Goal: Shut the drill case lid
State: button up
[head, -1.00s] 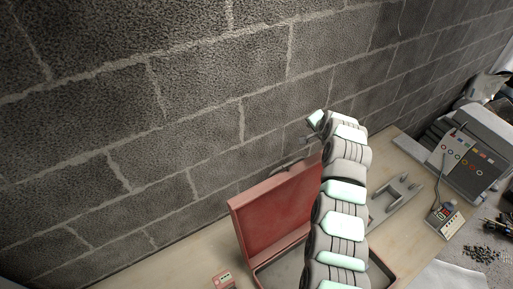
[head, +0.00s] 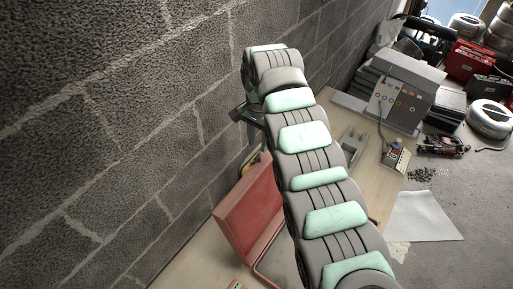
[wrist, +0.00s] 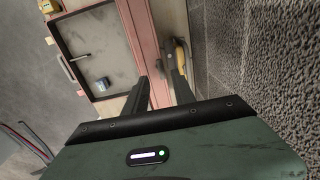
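The red drill case stands open on the bench, its lid (head: 247,208) raised near the block wall. My arm hides much of the case in the head view. In the wrist view the grey case interior (wrist: 97,45) holds a small dark blue item, and the raised lid (wrist: 146,30) shows nearly edge-on as a pinkish-red strip. My gripper (wrist: 160,85) has its two dark fingers apart with nothing held between them, near the lid's edge; I cannot tell whether they touch it. In the head view my gripper (head: 247,112) is partly hidden behind my arm, above the lid.
A block wall (head: 120,120) rises close behind the case. A yellow-handled tool (wrist: 180,55) lies between lid and wall. A grey machine (head: 395,92) and a handheld control box (head: 395,156) are further right. A light sheet (head: 425,216) lies on the floor.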

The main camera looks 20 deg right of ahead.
aim_at(258, 155)
notch_tip(258, 155, down, 5)
jog(key=shift+p, duration=0.5)
grip_shut()
dwell(1.2)
